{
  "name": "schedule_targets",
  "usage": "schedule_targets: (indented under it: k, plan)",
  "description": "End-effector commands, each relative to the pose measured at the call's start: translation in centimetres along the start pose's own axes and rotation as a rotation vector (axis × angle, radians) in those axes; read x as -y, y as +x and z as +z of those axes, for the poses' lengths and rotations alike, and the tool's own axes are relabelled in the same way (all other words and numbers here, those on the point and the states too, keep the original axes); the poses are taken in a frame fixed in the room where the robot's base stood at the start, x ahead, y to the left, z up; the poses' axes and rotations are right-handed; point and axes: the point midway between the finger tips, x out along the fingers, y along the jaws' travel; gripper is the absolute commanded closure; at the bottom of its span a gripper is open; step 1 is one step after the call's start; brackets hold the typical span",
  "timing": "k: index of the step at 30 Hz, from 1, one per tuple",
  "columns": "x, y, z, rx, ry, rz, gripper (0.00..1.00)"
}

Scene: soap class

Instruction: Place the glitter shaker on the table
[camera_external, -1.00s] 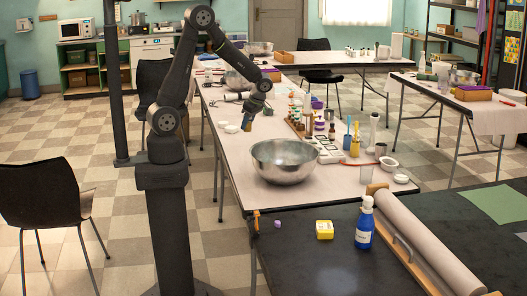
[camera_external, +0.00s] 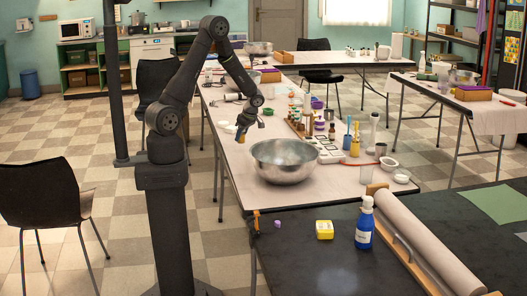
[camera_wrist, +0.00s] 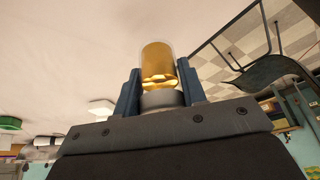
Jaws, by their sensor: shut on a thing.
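The glitter shaker (camera_wrist: 157,62) is a clear cylinder with gold glitter inside and a grey end. In the wrist view it sits between the two blue fingers of my gripper (camera_wrist: 160,92), which is shut on it. In the external view my gripper (camera_external: 241,132) points down at the left edge of the paper-covered table (camera_external: 335,188), left of the metal bowl. The shaker is small there, a yellowish spot (camera_external: 240,139) under the fingers. I cannot tell whether it touches the table.
The metal bowl (camera_external: 284,162) stands close to the right of my gripper. A dark front table holds a blue bottle (camera_external: 364,224) and a yellow box (camera_external: 324,229).

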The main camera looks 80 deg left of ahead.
Motion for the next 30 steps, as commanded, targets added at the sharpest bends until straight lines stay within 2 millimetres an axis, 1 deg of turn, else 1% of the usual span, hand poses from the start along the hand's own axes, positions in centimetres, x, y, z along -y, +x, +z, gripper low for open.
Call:
schedule_targets:
  k: [2,9,21,22,24,25,30]
  plan:
    - [0.0,0.5,0.2,0.0,0.001,-0.001,0.85]
    - [0.0,3.4,1.4,-0.001,0.002,-0.002,0.85]
    - [0.0,3.9,1.7,0.0,0.001,0.0,0.85]
    - [0.0,3.8,1.7,0.001,0.0,0.0,0.56]
    - [0.0,3.8,1.6,0.001,0.0,0.0,0.43]
    - [0.0,3.8,1.6,0.001,0.0,0.0,0.4]
    - [0.0,3.8,1.6,0.0,0.0,0.0,0.4]
